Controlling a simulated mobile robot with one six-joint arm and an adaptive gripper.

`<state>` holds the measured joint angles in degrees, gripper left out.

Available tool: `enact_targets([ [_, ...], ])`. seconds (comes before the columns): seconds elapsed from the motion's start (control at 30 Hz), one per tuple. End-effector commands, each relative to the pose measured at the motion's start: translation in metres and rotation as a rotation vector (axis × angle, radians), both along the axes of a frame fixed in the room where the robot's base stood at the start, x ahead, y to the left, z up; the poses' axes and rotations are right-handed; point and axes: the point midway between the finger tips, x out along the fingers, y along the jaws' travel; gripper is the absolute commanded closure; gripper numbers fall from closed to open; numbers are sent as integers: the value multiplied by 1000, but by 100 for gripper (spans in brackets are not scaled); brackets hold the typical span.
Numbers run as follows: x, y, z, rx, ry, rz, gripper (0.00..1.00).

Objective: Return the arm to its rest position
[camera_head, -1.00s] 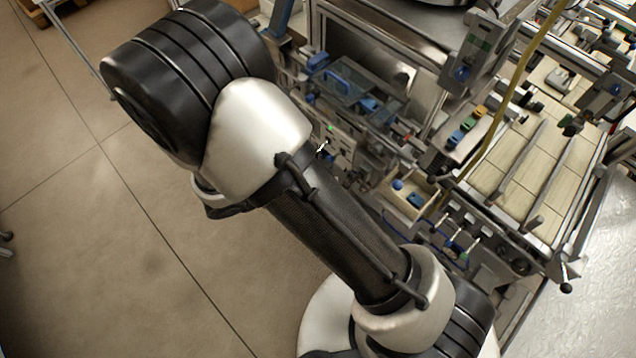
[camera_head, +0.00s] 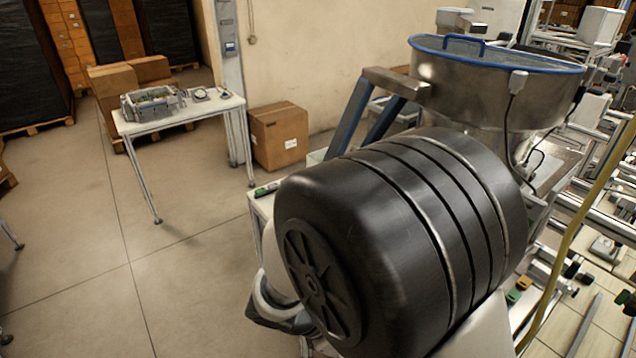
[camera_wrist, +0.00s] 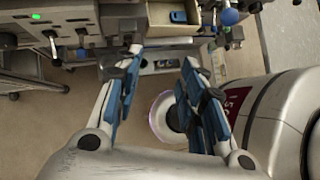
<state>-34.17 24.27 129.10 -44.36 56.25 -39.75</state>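My gripper (camera_wrist: 155,95) shows in the wrist view with its two blue-padded fingers spread well apart. Nothing is between the fingers; floor and a round white-rimmed part lie beyond them. In the head view my arm fills the middle and lower right, with a large black ribbed joint nearest the camera. My gripper is hidden there. In the wrist view a white part of my own body stands close to the right finger; I cannot tell whether they touch.
A steel hopper with a blue rim (camera_head: 495,60) stands behind my arm, with machinery to its right. A white table (camera_head: 180,115) with a grey device stands at the back left, near a cardboard box (camera_head: 279,136). The wrist view shows a machine panel (camera_wrist: 60,28) at top left.

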Motion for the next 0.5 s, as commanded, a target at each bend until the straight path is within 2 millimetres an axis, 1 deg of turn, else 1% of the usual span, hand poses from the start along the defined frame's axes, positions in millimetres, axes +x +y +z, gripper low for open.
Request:
enact_targets([
  [0.03, -5, -9, 9, 63, -72, -122, 63],
  [0.2, -28, -31, 40, 257, -285, -522, 63],
  [0.33, -49, -43, 59, 406, -441, -822, 63],
  [0.5, -77, -49, 77, 611, -631, -1200, 63],
])
